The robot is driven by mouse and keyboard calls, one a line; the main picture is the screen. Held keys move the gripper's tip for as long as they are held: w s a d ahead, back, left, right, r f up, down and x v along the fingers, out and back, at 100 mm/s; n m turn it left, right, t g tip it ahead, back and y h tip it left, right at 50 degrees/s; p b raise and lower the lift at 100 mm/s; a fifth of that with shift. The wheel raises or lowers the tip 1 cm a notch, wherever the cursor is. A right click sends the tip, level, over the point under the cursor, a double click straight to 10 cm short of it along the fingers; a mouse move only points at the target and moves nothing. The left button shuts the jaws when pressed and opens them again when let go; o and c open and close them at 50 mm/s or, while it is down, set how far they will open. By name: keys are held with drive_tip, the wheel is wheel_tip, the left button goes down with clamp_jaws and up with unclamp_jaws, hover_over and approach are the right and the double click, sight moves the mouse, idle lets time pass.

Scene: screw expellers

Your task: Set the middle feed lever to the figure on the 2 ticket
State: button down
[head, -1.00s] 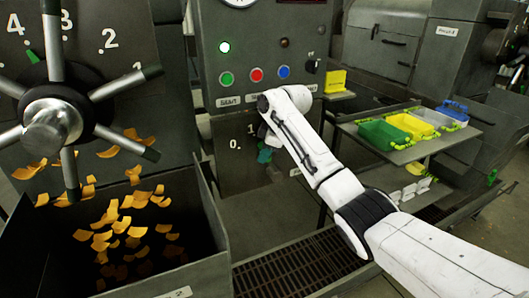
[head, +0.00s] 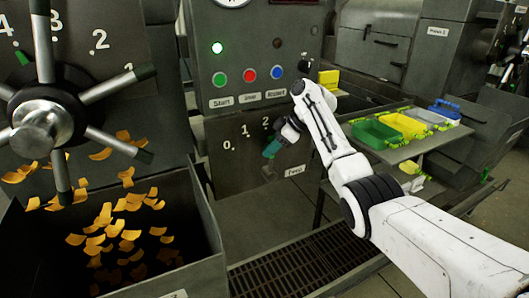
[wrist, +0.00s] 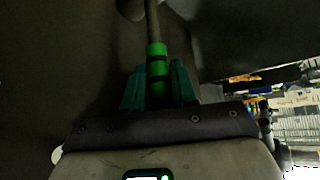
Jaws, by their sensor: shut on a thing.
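The feed lever shows in the wrist view as a metal rod with a bright green, dark-banded grip (wrist: 157,58). My gripper (wrist: 158,88) has its teal fingers on either side of that grip, shut on it. In the head view my gripper (head: 271,149) is at the dark panel (head: 232,166), below the figures 1 and 2 and right of 0. The lever's rod and pivot are hidden or too dark there. A small plate (head: 294,171), seemingly reading Feed, is right of my gripper. I cannot make out a 2 ticket.
Above are green (head: 220,79), red (head: 249,75) and blue (head: 277,71) buttons. A spoked handwheel (head: 40,125) and a bin (head: 205,225) with orange flakes stand at left. A shelf (head: 420,147) with coloured trays is at right, near my arm.

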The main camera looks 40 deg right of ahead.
drive_tip(key=shift+d, duration=0.1)
drive_tip(key=c, duration=1.2)
unclamp_jaws()
drive_tip(key=shift+s, duration=0.1)
drive_tip(key=shift+c, duration=0.2)
drive_tip(key=b+v, duration=0.1)
drive_tip(key=v, duration=0.9)
drive_tip(key=shift+s+d+r, duration=0.2)
drive_tip(key=shift+d, duration=0.05)
